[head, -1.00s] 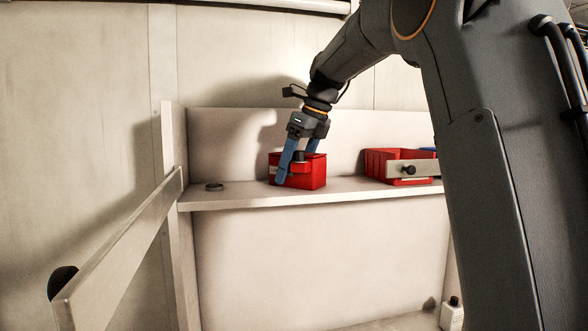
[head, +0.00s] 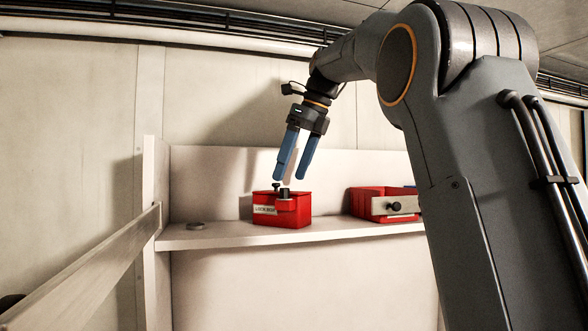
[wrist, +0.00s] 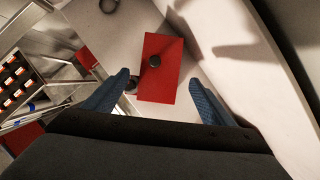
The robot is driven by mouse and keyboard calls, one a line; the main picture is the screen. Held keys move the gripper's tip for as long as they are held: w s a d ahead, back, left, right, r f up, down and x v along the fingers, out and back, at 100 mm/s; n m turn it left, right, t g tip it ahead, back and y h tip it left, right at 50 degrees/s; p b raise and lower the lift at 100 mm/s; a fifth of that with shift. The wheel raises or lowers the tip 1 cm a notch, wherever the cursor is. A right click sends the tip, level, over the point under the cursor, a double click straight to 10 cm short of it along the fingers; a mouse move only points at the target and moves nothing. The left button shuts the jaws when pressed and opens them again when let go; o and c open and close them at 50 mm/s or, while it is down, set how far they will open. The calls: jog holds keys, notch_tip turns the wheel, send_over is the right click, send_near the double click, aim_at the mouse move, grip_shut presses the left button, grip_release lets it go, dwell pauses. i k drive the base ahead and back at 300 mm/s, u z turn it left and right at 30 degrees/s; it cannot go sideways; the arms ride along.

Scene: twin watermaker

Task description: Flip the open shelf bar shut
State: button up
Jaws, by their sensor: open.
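The open shelf bar (head: 85,275) is a long pale bar at the left in the head view. It is swung out from the shelf's left post toward the camera, and its near end runs out of the picture with part of a black knob (head: 10,301). My gripper (head: 291,178) is open, its blue fingers pointing down just above a red bin (head: 290,219). In the wrist view, the open fingers (wrist: 160,90) flank the red bin, and nothing is held. The gripper is well to the right of the bar and apart from it.
The pale shelf (head: 225,238) carries a dark ring (head: 196,225) at left and the labelled red bin with black knobs at its top. Another red bin (head: 365,204) stands farther right behind a short bar end (head: 388,206) with a black knob. Air above the left shelf is free.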

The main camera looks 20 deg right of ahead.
aim_at(67, 301)
jog(key=k, duration=1)
